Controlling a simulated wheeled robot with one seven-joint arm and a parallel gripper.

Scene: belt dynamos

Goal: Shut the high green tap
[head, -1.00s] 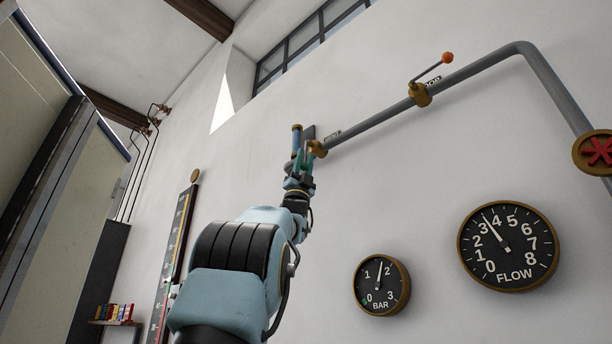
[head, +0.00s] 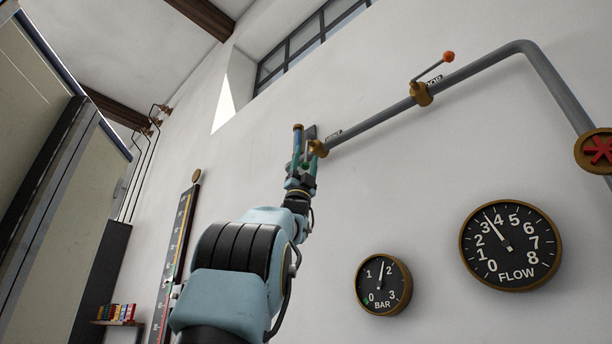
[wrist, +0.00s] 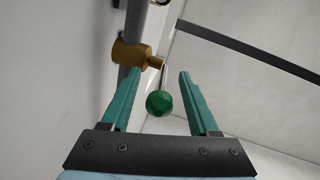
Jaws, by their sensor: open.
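The high green tap has a brass body (wrist: 133,55) on the grey pipe and a thin lever ending in a green ball (wrist: 159,103). In the wrist view the green ball sits between the two teal fingers of my gripper (wrist: 160,72), apart from both. The lever runs from the ball up to the brass body, just beyond the fingertips. My gripper is open. In the head view my gripper (head: 304,160) is up at the wall beside the tap's brass body (head: 318,148); the green ball cannot be made out there.
The grey pipe (head: 375,120) runs up right from the tap to a second tap with an orange knob (head: 449,57), then bends down to a red handwheel (head: 598,150). Below are the BAR gauge (head: 383,286) and FLOW gauge (head: 510,246). The wall between is bare.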

